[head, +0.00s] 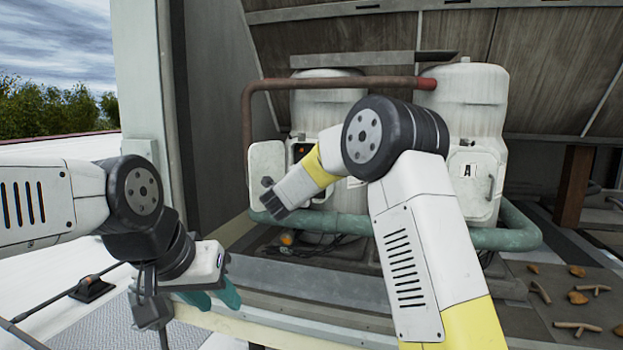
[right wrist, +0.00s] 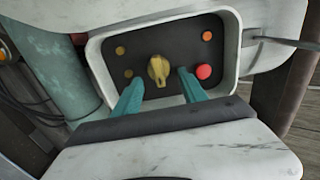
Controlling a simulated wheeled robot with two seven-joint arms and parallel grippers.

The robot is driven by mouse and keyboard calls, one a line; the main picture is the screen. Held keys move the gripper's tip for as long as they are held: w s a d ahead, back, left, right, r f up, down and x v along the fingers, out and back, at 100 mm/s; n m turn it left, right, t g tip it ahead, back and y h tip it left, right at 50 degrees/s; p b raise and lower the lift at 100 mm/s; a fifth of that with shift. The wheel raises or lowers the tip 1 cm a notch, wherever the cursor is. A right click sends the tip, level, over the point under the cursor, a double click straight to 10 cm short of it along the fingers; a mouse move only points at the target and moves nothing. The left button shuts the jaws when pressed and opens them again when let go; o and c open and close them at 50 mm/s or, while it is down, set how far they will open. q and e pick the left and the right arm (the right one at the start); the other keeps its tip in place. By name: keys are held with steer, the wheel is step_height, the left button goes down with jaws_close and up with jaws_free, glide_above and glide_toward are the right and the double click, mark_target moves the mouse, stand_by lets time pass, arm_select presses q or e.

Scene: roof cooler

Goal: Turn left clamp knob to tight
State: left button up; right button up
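A tan-yellow knob (right wrist: 159,70) sits mid-panel on a dark recessed panel (right wrist: 142,40) in the right wrist view, its grip roughly upright there. My right gripper (right wrist: 160,82) is open, its teal fingers apart, with the tips just below and on either side of the knob; contact cannot be told. In the head view a small part of the panel (head: 300,150) shows on the left tank (head: 322,92); my right forearm hides the knob and right fingers. My left gripper (head: 212,297) is open and empty at lower left, away from the tanks.
A red button (right wrist: 204,71) and an orange lamp (right wrist: 207,36) are right of the knob. An opened white door (head: 267,165) stands left of the opening. A green pipe (head: 345,222) runs below. The right tank (head: 468,100) has a shut door marked A. Debris lies at lower right.

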steer(key=shift+s, duration=0.1)
steer(key=v, duration=0.7)
steer(key=shift+s, duration=0.3)
steer(key=shift+a, duration=0.1)
steer(key=s+d+r+n+g+y, duration=0.25)
steer(key=s+r+n+y, duration=0.35)
steer(key=s+n+y, duration=0.4)
steer(key=s+d+f+n+g, duration=0.2)
steer(key=s+d+f+n, duration=0.2)
steer(key=s, duration=0.5)
steer(key=s+d+f+n+g+h, duration=0.1)
steer(key=s+d+f+n+g, duration=0.2)
steer(key=s, duration=0.7)
steer(key=s+d+f+n+g+h, duration=0.1)
steer(key=s+d+f+n+g, duration=0.2)
steer(key=s, duration=0.7)
step_height(320, 180, down, 4)
steer(key=d+n, duration=0.2)
steer(key=shift+s+d, duration=0.25)
steer(key=shift+d, duration=0.1)
